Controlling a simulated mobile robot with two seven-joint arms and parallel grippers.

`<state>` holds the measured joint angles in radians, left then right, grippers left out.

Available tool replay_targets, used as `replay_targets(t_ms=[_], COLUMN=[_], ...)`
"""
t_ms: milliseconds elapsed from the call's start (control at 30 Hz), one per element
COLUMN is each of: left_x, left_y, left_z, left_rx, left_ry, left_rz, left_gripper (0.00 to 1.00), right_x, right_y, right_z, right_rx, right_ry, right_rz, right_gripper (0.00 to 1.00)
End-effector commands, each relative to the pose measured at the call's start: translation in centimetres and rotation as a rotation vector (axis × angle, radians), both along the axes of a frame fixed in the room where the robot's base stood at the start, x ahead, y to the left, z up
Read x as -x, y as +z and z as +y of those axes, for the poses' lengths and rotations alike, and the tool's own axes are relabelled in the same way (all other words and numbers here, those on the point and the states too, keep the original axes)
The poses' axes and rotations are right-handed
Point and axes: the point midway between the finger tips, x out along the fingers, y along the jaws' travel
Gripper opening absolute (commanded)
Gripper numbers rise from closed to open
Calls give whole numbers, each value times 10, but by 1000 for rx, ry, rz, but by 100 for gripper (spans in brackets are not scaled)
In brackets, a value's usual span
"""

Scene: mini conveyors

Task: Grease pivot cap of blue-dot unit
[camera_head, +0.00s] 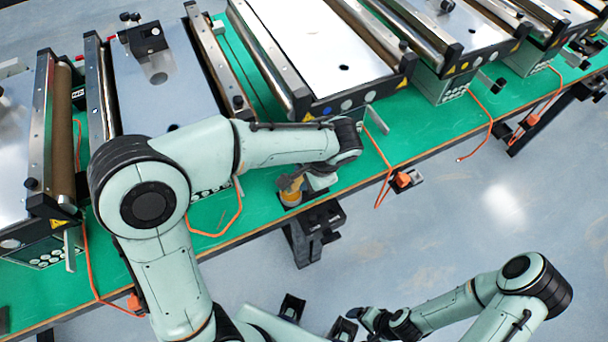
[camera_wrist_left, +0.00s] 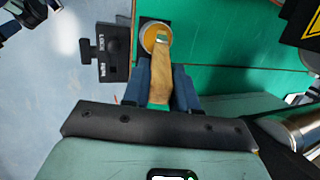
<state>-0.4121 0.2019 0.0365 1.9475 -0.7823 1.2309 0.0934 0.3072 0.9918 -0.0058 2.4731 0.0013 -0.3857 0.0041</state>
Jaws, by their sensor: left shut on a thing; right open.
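My left gripper (camera_head: 308,182) is shut on a wooden-handled tool (camera_wrist_left: 160,75), held between the blue fingers in the left wrist view. Its far end lies over a small round tin with orange-yellow contents (camera_wrist_left: 154,37). The tin (camera_head: 290,198) stands at the bench's front edge. I cannot tell whether the tool's tip touches the contents. My right gripper (camera_head: 318,317) is open and apparently empty, low in the head view, away from the bench. No pivot cap is clearly distinguishable.
Several conveyor units stand in a row on the green bench (camera_head: 258,205). A black labelled bracket (camera_wrist_left: 112,52) juts from the bench edge beside the tin. Orange cables (camera_head: 383,170) hang over the edge. The floor (camera_head: 500,200) right of the bench is clear.

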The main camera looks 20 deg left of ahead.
Motion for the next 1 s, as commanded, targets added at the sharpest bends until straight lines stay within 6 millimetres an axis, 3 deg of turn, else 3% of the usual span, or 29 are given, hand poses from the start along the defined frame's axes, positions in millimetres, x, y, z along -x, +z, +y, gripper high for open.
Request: replay_targets(t_ms=[167, 1000], left_x=[0, -1], left_y=[5, 71], left_z=[0, 0], left_rx=[0, 0], left_ry=[0, 0], left_rz=[4, -1], left_gripper=[0, 0], right_x=[-3, -38], right_y=[5, 55], right_z=[0, 0], right_rx=[0, 0], right_ry=[0, 0], right_rz=[-2, -43], right_gripper=[87, 87])
